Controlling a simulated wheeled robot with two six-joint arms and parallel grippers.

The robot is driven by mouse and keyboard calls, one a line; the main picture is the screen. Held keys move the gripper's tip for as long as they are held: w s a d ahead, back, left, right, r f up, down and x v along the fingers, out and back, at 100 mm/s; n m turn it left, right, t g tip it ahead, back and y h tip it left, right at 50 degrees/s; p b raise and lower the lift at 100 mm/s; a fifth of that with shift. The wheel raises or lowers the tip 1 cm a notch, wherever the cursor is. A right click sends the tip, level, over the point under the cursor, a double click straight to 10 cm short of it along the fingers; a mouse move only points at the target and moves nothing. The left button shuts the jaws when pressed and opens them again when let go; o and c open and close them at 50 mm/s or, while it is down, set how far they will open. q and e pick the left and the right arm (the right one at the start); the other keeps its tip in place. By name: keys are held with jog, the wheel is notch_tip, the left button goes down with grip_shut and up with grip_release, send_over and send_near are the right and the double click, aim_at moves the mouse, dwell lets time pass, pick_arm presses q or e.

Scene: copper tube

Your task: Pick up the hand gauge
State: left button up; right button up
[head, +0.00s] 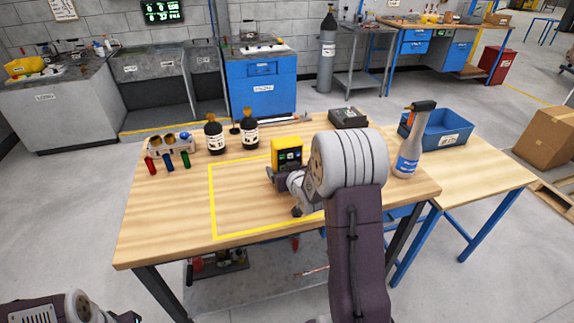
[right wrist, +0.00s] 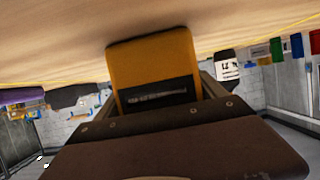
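The hand gauge is a yellow block with a dark screen (head: 287,150), upright at the middle of the workbench, near the back of the yellow outline. My right gripper (head: 284,176) is low over the bench at the gauge and hides its lower part in the head view. In the right wrist view the gauge's yellow body with a dark label (right wrist: 152,65) fills the space between the fingers, which lie close along both sides. Whether they press on it, and whether it touches the bench, I cannot tell. My left gripper (head: 128,317) shows only partly at the bottom left, away from the bench.
The outlined area's left part (head: 235,205) is clear.

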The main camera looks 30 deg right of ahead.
aim_at(286, 156)
jog(key=c, duration=0.5)
jog(key=shift+r, duration=0.1)
jog(key=shift+w+r, duration=0.1)
jog(key=shift+r, duration=0.15)
jog(key=s+d+r+p, duration=0.5)
jog(key=s+d+r, duration=0.3)
jog(key=r, duration=0.2)
jog(key=shift+s+r, duration=0.15)
jog(key=shift+s, duration=0.05)
